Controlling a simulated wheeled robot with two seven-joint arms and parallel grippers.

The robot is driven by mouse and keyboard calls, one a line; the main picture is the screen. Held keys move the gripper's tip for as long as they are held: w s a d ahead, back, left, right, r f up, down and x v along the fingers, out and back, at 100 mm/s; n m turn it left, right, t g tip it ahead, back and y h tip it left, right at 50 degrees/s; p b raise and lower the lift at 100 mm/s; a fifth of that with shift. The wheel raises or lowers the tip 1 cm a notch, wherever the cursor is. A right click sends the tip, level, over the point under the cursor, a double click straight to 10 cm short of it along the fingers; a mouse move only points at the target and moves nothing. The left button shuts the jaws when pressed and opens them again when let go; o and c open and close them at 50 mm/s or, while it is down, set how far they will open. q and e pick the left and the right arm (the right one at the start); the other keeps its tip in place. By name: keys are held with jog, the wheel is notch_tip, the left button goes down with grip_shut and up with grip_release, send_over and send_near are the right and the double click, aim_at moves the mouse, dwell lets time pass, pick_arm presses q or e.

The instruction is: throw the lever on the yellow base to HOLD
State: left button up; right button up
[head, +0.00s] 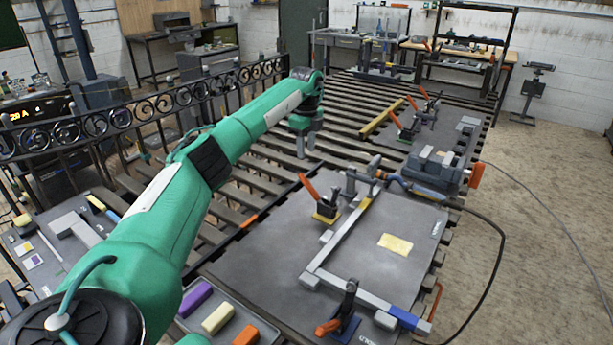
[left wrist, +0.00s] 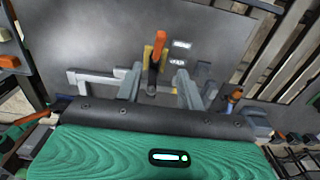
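The lever on the yellow base (head: 326,219) stands on the grey panel (head: 280,250) in the head view. Its orange handle (head: 308,187) tilts up to the left. My left gripper (head: 307,147) points down above and beyond the handle, apart from it. In the left wrist view the two grey fingers (left wrist: 158,84) are spread with nothing held between them. The orange handle (left wrist: 161,44) and part of the yellow base (left wrist: 148,56) show past the fingertips. Two small white labels (left wrist: 182,44) beside the lever are too small to read. My right gripper is not in view.
A second lever on a blue base (head: 343,329) stands at the panel's front edge. A grey bar frame (head: 340,240) and a yellow pad (head: 395,244) lie right of the yellow base. A vise-like block (head: 436,168) is at the back right. A black scrolled railing (head: 150,108) runs behind my arm.

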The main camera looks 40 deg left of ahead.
aim_at(306, 179)
pick_arm(q)
notch_tip(306, 179, down, 11)
jog(key=shift+f+p, duration=0.1)
jog(key=shift+p, duration=0.95)
jog(key=shift+f, duration=0.55)
grip_shut()
